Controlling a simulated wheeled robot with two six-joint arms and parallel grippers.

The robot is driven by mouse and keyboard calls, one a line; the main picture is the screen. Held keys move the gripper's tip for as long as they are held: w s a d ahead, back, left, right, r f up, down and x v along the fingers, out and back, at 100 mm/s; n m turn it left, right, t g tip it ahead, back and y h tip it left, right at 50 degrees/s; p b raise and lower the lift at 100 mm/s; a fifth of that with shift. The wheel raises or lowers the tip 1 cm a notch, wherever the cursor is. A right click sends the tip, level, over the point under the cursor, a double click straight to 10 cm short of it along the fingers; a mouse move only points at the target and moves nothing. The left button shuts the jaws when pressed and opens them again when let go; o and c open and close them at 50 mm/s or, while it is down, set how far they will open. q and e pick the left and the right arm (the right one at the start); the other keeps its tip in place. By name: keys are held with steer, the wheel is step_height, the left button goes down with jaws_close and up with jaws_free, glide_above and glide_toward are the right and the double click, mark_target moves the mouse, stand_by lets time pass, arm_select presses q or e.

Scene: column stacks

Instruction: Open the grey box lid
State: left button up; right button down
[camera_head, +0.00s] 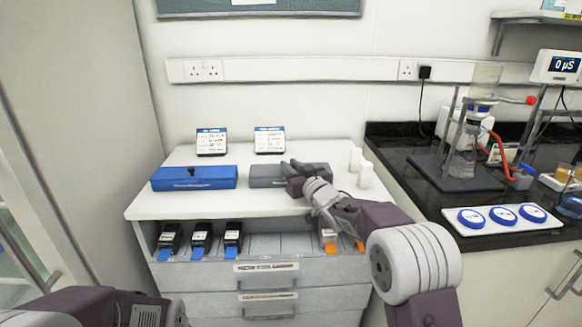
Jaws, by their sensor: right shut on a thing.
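The grey box (264,177) lies on the white cabinet top, right of the middle, and its lid looks closed. My right gripper (292,169) reaches in from the right over the right part of the grey box. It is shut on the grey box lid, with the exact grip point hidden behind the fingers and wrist. A similar blue box (194,178) with a small dark knob on its lid stands to the left, closed. My left arm shows only at the bottom left edge, and its gripper is out of view.
Two label cards (212,141) stand behind the boxes on the cabinet top (146,203). Two small white containers (365,175) stand close to the right of my gripper. An open shelf below holds several small dark items with blue or orange tabs. Glassware stands on the right counter (398,150).

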mark_target(291, 165)
stand_by(0.8)
steer(key=r+g+p, duration=0.1)
steer(key=p, duration=0.8)
steer(key=w+r+m+g+h+p, duration=0.1)
steer(key=r+p, duration=0.1)
steer(key=p, duration=0.6)
steer(key=shift+r+g+p, duration=0.3)
steer(key=shift+g+p, duration=0.05)
steer(key=shift+g, duration=0.05)
steer(key=w+g+p, duration=0.1)
steer(key=p, duration=0.9)
steer(key=m+g+p, duration=0.1)
steer(key=g+p, duration=0.1)
steer(key=p, duration=0.9)
steer(key=shift+w, duration=0.35)
steer(key=shift+w+f+h+p, duration=0.15)
steer(key=shift+h+p, duration=0.15)
steer(key=shift+p, duration=0.3)
